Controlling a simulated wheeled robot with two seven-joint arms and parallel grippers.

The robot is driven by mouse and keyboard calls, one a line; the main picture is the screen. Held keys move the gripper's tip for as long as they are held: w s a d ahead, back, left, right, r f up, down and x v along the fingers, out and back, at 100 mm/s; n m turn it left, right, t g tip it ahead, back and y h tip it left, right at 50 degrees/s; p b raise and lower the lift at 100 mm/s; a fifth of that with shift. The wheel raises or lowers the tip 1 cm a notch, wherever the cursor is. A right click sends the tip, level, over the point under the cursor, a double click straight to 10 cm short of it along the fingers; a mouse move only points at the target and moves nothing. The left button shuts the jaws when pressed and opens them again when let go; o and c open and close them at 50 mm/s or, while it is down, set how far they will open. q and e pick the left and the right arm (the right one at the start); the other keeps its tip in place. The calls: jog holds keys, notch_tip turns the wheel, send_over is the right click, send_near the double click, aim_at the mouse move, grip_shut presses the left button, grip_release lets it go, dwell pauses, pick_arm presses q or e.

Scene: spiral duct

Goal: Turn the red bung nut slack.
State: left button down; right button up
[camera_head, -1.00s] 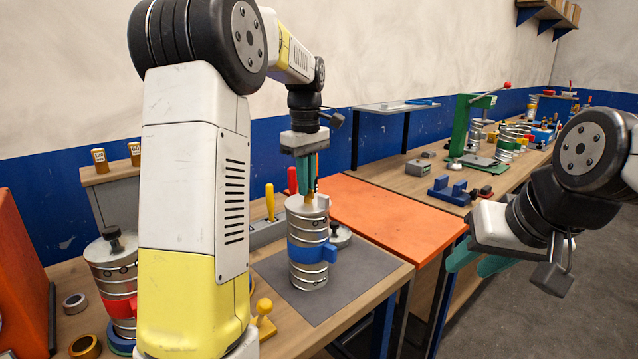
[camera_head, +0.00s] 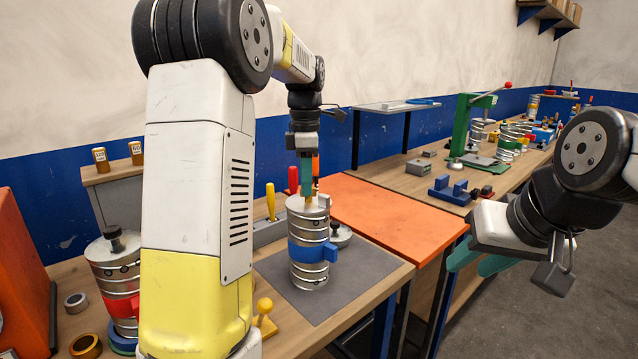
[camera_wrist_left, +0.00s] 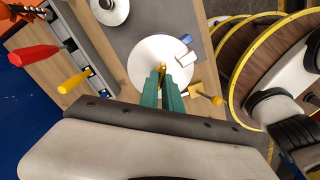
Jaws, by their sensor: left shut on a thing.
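A ribbed silver canister (camera_head: 309,272) with a blue band (camera_head: 305,251) stands upright on the grey mat. My left gripper (camera_head: 307,193) points down over its lid and is shut on a small brass-coloured fitting. In the left wrist view the fitting (camera_wrist_left: 162,68) shows between the green fingertips, above the round pale lid (camera_wrist_left: 150,50). I cannot make out a red nut on this canister. Another silver canister (camera_head: 112,272) with a red band (camera_head: 121,307) stands at the left, partly hidden by my arm. My right gripper (camera_head: 478,264) is open and empty, off to the right.
A tool holder with a yellow handle (camera_head: 270,203) and a red handle (camera_head: 291,181) stands behind the canister. A round lid with a knob (camera_head: 341,235) is close beside it. A yellow knobbed piece (camera_head: 264,307) is in front. The orange tabletop (camera_head: 400,212) is clear.

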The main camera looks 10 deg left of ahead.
pick_arm(q)
jog(key=shift+n, duration=0.5)
jog(key=c, duration=1.5)
grip_release()
jog(key=shift+c, duration=0.2)
notch_tip(320, 180, up, 8)
jog(key=shift+f, duration=0.1)
